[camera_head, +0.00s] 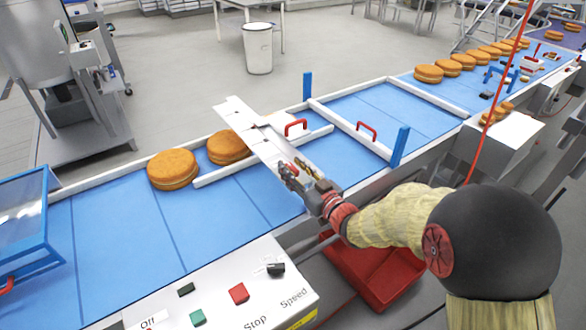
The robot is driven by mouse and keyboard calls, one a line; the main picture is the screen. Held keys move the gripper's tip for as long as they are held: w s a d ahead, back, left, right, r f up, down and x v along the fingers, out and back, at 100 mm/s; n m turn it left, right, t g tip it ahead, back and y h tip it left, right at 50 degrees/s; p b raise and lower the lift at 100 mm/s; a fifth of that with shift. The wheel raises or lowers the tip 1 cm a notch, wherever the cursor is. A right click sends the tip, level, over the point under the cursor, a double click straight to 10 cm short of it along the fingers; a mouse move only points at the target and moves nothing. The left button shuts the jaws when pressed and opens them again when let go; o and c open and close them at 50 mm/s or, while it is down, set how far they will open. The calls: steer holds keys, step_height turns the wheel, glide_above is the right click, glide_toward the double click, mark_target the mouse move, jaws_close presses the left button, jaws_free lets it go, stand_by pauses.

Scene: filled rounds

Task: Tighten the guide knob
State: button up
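My gripper (297,170) reaches in from the right over the blue conveyor belt (222,205), at the lower end of a slanted pale metal plate (255,135). A small red part (292,169) shows at the fingertips; it may be the guide knob, but the fingers and plate cover most of it. I cannot tell whether the fingers are closed on it. A white guide rail (265,160) runs across the belt beneath the plate. Red handles stand nearby, one just beyond the plate (295,127) and one on a white crossbar (367,131).
Two filled rounds lie left of the plate, one (172,168) near the rail's end and one (229,147) beside it. More rounds (428,73) line the far belt. Blue posts (400,146) rise at the belt edges. A control panel (225,300) and a red crate (375,275) are in front.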

steer(key=shift+c, duration=1)
jaws_close()
steer(key=shift+f+m+h+b, duration=0.1)
steer(key=shift+m+h+b, duration=0.2)
steer(key=shift+h+b, duration=0.15)
steer(key=m+t+h+b, duration=0.1)
steer(key=m+h+b, duration=0.1)
steer(key=b, duration=0.1)
steer(key=shift+s+a+f+t+h, duration=0.1)
steer(key=shift+s+a+t+h, duration=0.1)
steer(key=shift+t+h, duration=0.2)
steer(key=m+t+h+b, duration=0.1)
steer(key=m+h, duration=0.2)
steer(key=h, duration=0.2)
steer(key=shift+w+a, duration=0.1)
steer(key=m+h+p, duration=0.1)
steer(key=m+h, duration=0.1)
steer(key=h, duration=0.1)
steer(key=m+g+h+p, duration=0.1)
steer(key=m+h+p, duration=0.2)
steer(key=m+h, duration=0.1)
steer(key=h, duration=0.1)
steer(key=shift+w+a+r+h, duration=0.1)
steer(key=shift+r+h, duration=0.25)
steer(key=m+g+h+p, duration=0.3)
steer(key=h, duration=0.1)
steer(key=shift+w+f+m+g+h+p, duration=0.1)
steer(key=shift+m+g+h+p, duration=0.95)
steer(key=shift+m+g+h, duration=0.6)
steer(key=shift+g, duration=0.35)
